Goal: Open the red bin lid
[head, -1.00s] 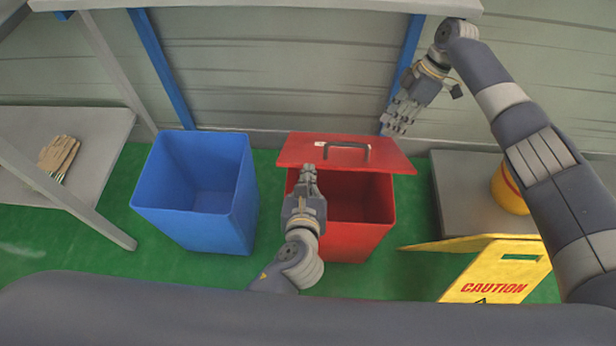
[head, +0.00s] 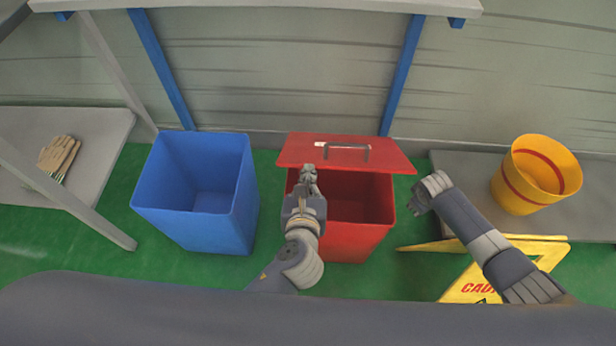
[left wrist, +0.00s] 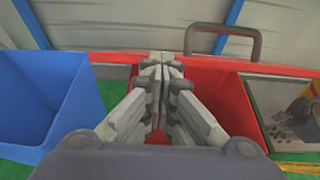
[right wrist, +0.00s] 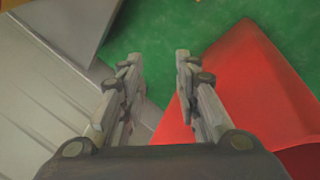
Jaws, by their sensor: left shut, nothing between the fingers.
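The red bin (head: 350,242) stands mid-floor with the front of its inside showing. Its red lid (head: 290,152), with a grey handle (head: 368,152), covers only the rear; I cannot tell whether it is tilted or slid back. My left gripper (head: 308,172) is shut and empty over the bin's left front, near the lid's front edge. In the left wrist view its closed fingers (left wrist: 160,64) are before the lid, left of the handle. In the right wrist view my right gripper (right wrist: 156,60) is open and empty beside red surfaces.
An open blue bin (head: 230,225) stands left of the red one. On the right are a yellow bucket (head: 525,185) on a grey platform (head: 455,185) and a yellow caution sign (head: 540,255). Gloves (head: 58,155) lie on a grey surface at left.

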